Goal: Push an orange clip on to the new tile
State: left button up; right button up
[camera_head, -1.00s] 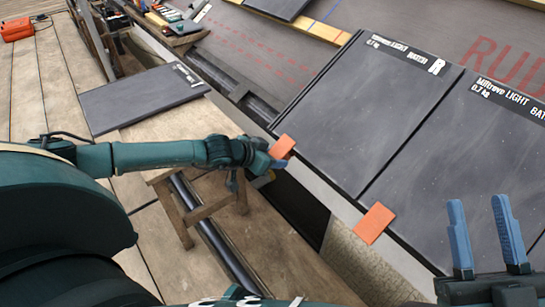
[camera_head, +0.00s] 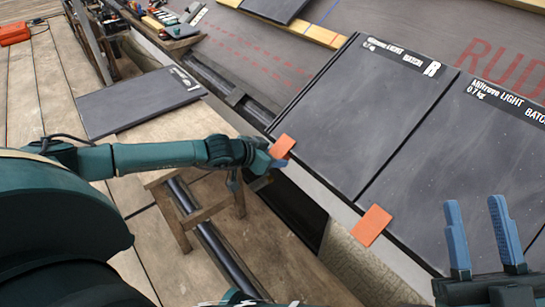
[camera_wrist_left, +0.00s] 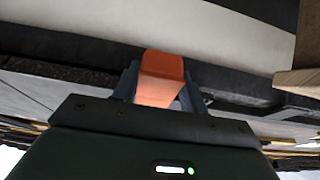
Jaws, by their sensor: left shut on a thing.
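My left gripper (camera_head: 268,161) is shut on an orange clip (camera_head: 282,147) at the lower left edge of a dark tile (camera_head: 370,110) marked with an R. In the left wrist view the clip (camera_wrist_left: 161,78) stands between the two fingers, close to a dark edge. I cannot tell whether the clip grips the tile edge. Another orange clip (camera_head: 372,225) sits at the lower edge, near the joint between that tile and the neighbouring dark tile (camera_head: 465,170). My right gripper (camera_head: 482,235) is open and empty at the lower right, its blue fingers apart.
A loose dark tile (camera_head: 140,97) lies on a wooden bench (camera_head: 165,135) at the left. Tools (camera_head: 175,22) lie at the back. An orange case (camera_head: 15,32) stands on the planks at far left. A dark gap lies below the roof edge.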

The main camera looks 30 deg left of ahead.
pick_arm(q)
jog(key=o, duration=1)
jog(key=shift+w+r, duration=0.1)
jog(key=shift+r, duration=0.05)
jog(key=shift+c, duration=0.2)
jog(key=o, duration=0.5)
jog(key=shift+s+a+r+p, duration=0.1)
jog(key=shift+s+r+p, duration=0.2)
jog(key=shift+p, duration=0.1)
jog(key=s+a+r+p, duration=0.1)
jog(key=s+r+p, duration=0.2)
jog(key=r, duration=0.2)
jog(key=shift+a, duration=0.1)
